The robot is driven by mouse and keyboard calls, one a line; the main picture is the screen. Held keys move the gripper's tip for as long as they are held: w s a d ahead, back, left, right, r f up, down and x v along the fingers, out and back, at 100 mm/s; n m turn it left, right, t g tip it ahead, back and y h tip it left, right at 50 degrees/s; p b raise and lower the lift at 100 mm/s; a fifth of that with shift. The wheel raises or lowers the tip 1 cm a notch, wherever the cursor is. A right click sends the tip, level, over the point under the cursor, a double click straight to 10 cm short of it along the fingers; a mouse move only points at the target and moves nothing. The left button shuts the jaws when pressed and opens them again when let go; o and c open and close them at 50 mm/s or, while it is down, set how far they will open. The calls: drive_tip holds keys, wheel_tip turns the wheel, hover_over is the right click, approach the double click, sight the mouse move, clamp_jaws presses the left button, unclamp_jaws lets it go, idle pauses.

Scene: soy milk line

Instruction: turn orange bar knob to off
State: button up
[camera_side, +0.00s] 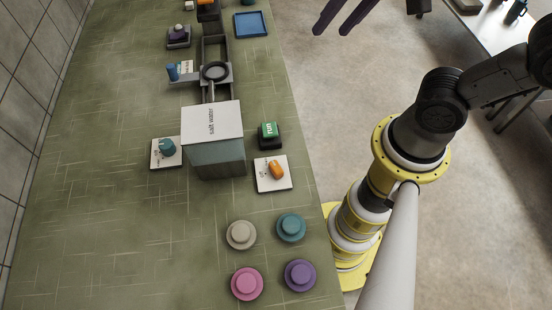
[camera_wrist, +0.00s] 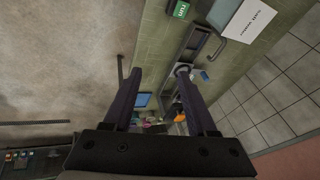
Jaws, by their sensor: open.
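The orange bar knob (camera_side: 277,169) sits on a white square plate (camera_side: 264,184) on the green counter, right of the salt water box (camera_side: 216,157) and just below the green run button (camera_side: 268,130). The bar lies at a slant; the plate's markings are too small to read. My gripper (camera_side: 332,32) shows at the top of the side view as two dark purple fingers, off the counter's right edge and far from the knob. In the wrist view my gripper (camera_wrist: 158,78) is open and empty. I cannot make out this knob there.
A teal knob (camera_side: 168,147) on a white plate stands left of the box. Several round lids, including a pink one (camera_side: 247,283), lie at the counter's near end. A blue tray (camera_side: 252,24) lies at the far end. The counter around the plate's lower side is clear.

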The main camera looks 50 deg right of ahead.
drive_tip(key=w+a+f+g, duration=0.3)
drive_tip(key=w+a+f, duration=0.15)
drive_tip(key=a, duration=0.45)
drive_tip(key=n+g, duration=0.2)
approach(276, 167)
drive_tip(key=shift+h, duration=0.3)
drive_tip(key=f, duration=0.8)
drive_tip(key=shift+s+a+f, duration=0.1)
drive_tip(key=shift+a+f, duration=0.15)
clamp_jaws()
